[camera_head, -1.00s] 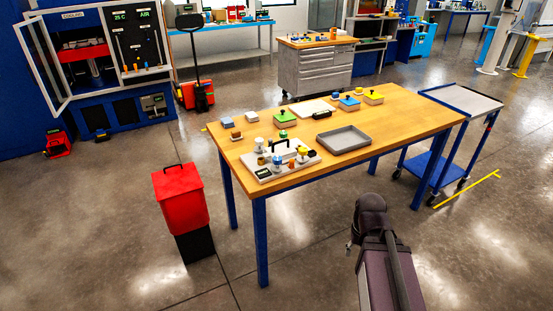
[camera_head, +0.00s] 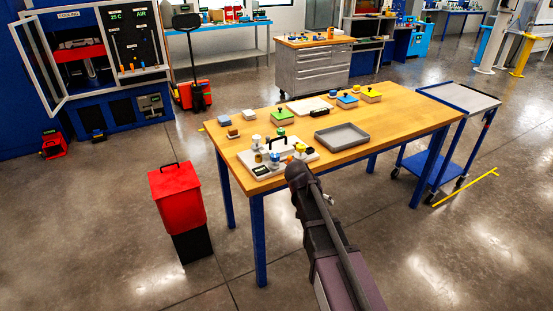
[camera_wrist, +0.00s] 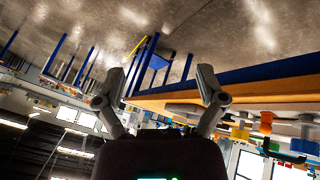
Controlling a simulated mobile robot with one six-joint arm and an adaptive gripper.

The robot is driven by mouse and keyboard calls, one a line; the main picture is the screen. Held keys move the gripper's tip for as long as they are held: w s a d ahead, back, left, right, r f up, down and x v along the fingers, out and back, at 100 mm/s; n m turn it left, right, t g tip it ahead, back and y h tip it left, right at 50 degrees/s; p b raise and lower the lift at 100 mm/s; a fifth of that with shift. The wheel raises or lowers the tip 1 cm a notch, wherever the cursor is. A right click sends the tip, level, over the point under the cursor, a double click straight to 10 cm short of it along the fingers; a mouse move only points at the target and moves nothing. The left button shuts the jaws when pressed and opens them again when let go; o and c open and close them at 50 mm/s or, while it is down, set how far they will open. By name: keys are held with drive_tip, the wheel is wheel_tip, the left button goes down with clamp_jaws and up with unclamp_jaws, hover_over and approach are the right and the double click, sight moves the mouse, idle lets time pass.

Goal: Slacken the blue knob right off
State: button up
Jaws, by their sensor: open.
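The blue knob (camera_head: 275,156) stands on a pale resin bath plate (camera_head: 264,172) at the near left of the wooden table. A yellow knob (camera_head: 300,147) and a white-topped post (camera_head: 256,141) stand on the same plate. In the wrist view, which is upside down, a blue knob (camera_wrist: 305,146) shows at the right edge beside a yellow one (camera_wrist: 240,133). My gripper (camera_wrist: 163,78) is open, with nothing between its fingers. It is apart from the knobs. In the head view my arm hides the gripper.
A grey tray (camera_head: 342,139) lies right of the plate. The table's right front is clear.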

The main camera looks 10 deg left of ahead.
drive_tip(key=w+a+r+m+t+h+b, duration=0.1)
drive_tip(key=w+a+r+m+t+h, duration=0.2)
drive_tip(key=w+a, duration=0.9)
drive_tip(key=t+b, duration=0.1)
drive_tip(key=t, duration=0.4)
approach(274, 155)
drive_tip(key=r+v, duration=0.1)
drive_tip(key=v, duration=0.2)
drive_tip(key=shift+f, duration=0.1)
drive_tip(key=shift+d, duration=0.1)
drive_tip(key=b+x, duration=0.1)
drive_tip(key=x, duration=0.3)
drive_tip(key=b+x, duration=0.2)
drive_tip(key=x, duration=0.2)
drive_tip(key=f+b+x, duration=0.1)
drive_tip(key=b+x, duration=0.1)
drive_tip(key=x, duration=0.2)
drive_tip(key=shift+w+d+f+g+y, duration=0.2)
drive_tip(key=shift+w+d+g+y, duration=0.15)
drive_tip(key=shift+w, duration=0.25)
